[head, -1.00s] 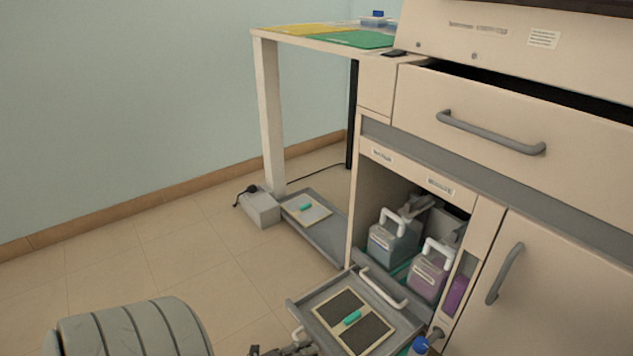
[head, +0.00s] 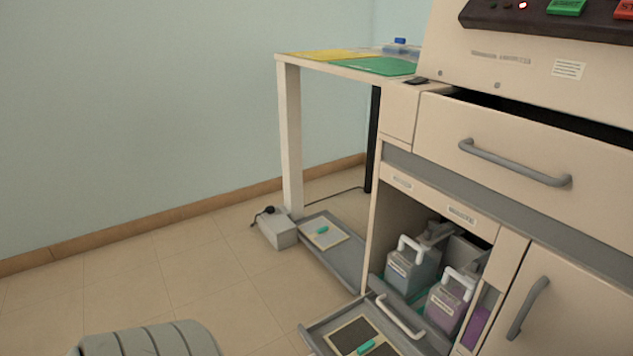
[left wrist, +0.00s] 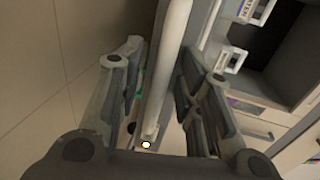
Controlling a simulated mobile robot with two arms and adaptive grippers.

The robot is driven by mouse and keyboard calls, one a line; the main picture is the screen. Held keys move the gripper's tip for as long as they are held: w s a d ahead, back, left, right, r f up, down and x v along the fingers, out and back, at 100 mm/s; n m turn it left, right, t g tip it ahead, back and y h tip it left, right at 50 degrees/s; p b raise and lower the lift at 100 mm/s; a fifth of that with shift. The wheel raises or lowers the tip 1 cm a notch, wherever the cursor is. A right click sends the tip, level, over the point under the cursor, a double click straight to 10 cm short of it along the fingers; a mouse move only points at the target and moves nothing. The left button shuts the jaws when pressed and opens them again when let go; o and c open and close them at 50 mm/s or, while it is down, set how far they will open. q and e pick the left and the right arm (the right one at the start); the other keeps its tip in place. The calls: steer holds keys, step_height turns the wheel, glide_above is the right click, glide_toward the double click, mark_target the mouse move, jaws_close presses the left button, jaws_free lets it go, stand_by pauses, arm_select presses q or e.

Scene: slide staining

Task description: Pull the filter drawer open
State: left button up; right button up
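A low grey tray (head: 316,336) with dark mesh panels (head: 358,333) and a teal tab (head: 366,346) sticks out in front of the open cabinet bay; it looks like the filter drawer. A pale bar handle (head: 399,316) shows along its cabinet side. The head view cuts off its near part. In the left wrist view, my left gripper (left wrist: 172,62) has its fingers apart on either side of a long pale bar (left wrist: 172,60). I cannot tell whether they touch it or which part it is. My right gripper is not in view.
Bottles with white handles, one grey (head: 411,275) and one purple (head: 445,306), stand in the bay. A wide upper drawer (head: 520,150) has a dark gap above it. A second floor tray (head: 345,262) and a grey box (head: 277,230) lie left.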

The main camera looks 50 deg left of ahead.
arm_select(q)
steer(key=d+v, duration=0.1)
steer(key=v, duration=1.1)
steer(key=shift+a, duration=0.4)
